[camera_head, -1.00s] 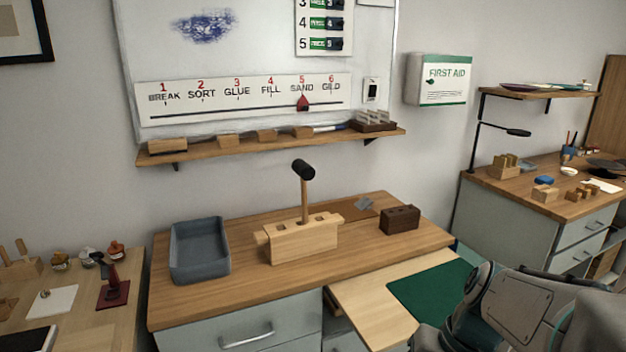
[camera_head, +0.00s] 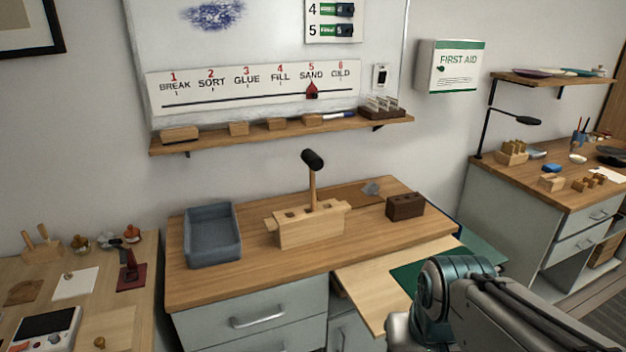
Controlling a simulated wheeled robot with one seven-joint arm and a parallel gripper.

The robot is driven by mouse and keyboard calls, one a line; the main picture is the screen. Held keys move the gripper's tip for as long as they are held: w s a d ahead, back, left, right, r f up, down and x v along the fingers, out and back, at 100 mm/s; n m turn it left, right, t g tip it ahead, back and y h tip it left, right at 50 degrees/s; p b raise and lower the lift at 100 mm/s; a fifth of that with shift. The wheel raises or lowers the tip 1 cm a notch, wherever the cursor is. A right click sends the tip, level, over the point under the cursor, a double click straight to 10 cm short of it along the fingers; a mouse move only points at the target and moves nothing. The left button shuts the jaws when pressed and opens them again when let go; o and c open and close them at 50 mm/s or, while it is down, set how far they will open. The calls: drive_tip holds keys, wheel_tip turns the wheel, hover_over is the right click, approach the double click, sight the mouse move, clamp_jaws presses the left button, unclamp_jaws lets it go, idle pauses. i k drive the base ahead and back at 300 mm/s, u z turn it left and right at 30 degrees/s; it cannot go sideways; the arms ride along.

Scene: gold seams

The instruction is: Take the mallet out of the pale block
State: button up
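The mallet (camera_head: 312,161) has a black head and a wooden handle. It stands upright, head up, with its handle's lower end hidden in the pale block (camera_head: 311,230). The pale block is a light wooden piece with openings in its top, resting on the middle of the wooden bench top (camera_head: 250,262). My arm shows at the lower right, in front of the bench and apart from the block. My gripper is not in view.
A grey tray (camera_head: 213,257) stands left of the block. A wall shelf (camera_head: 290,132) runs behind and above the mallet. A green mat (camera_head: 404,276) lies at front right.

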sight(315, 163)
drive_tip(key=z, duration=0.3)
drive_tip(key=k, duration=0.3)
drive_tip(key=u, duration=1.05)
drive_tip(key=i, duration=0.75)
drive_tip(key=z, duration=0.05)
